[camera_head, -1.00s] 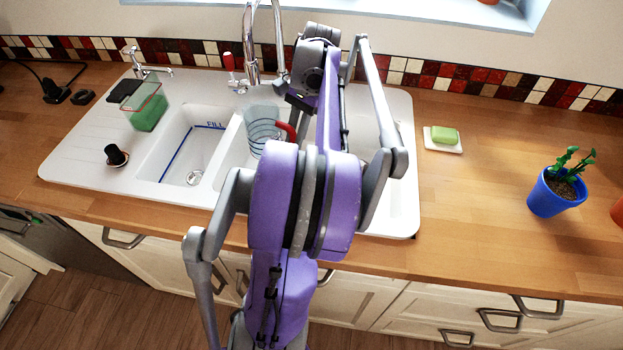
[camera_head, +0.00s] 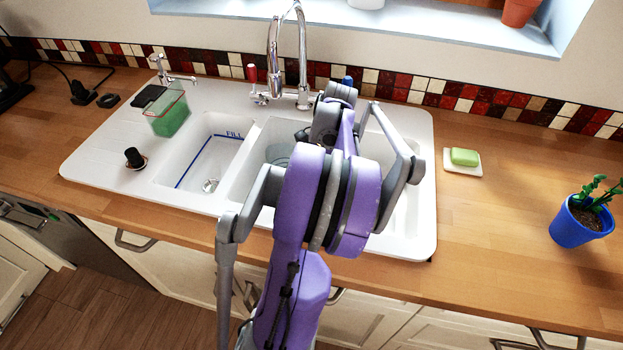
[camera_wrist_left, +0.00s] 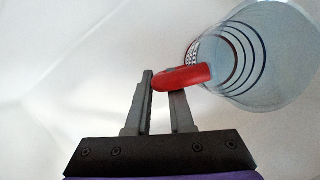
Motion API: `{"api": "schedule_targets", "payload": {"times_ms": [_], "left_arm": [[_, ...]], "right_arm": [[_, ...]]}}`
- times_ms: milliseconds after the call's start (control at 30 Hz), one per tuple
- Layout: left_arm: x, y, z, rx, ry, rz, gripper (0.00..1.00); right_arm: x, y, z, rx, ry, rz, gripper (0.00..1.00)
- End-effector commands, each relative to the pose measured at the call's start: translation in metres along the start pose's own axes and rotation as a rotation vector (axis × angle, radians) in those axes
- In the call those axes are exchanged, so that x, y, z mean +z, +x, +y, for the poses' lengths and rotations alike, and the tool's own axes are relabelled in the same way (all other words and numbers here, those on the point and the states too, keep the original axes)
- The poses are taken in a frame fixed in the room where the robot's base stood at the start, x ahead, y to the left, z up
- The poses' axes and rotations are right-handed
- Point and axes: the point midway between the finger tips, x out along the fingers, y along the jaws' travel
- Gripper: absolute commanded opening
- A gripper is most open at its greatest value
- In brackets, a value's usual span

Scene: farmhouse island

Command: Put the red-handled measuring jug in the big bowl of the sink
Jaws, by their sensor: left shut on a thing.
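The clear measuring jug (camera_head: 279,154) with dark rings shows low inside the big right-hand bowl (camera_head: 245,178) of the white sink, partly hidden by my left arm. In the left wrist view the jug (camera_wrist_left: 245,55) is at the upper right, tilted in the picture, with its red handle (camera_wrist_left: 190,77) at my fingertips. My left gripper (camera_wrist_left: 160,82) is shut on this handle. White sink surfaces fill the background there. I cannot tell whether the jug touches the bowl's floor. My left gripper is mostly hidden by the arm in the head view. My right gripper is not in view.
The smaller bowl (camera_head: 205,155) with a drain lies to the left. A tall chrome tap (camera_head: 303,70) stands behind the bowls. A green-filled clear container (camera_head: 170,115) and a black stopper (camera_head: 135,158) are on the drainer. Soap (camera_head: 464,157) and a potted plant (camera_head: 577,225) stand right.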

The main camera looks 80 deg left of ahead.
Motion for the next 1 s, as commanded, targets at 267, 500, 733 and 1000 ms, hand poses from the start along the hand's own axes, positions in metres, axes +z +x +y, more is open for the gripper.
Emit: {"api": "schedule_targets", "payload": {"times_ms": [267,500,733,1000], "left_arm": [[-0.001,0.003,0.0,0.0,0.0,0.0,0.49],[-0.001,0.003,0.0,0.0,0.0,0.0,0.5],[0.0,-0.014,0.0,0.0,0.0,0.0,0.5],[0.0,-0.072,0.0,0.0,0.0,0.0,0.5]], "right_arm": [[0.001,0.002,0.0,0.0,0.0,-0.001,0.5],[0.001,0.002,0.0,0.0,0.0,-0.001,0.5],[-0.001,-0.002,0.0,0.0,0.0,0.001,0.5],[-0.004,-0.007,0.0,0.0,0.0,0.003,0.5]]}}
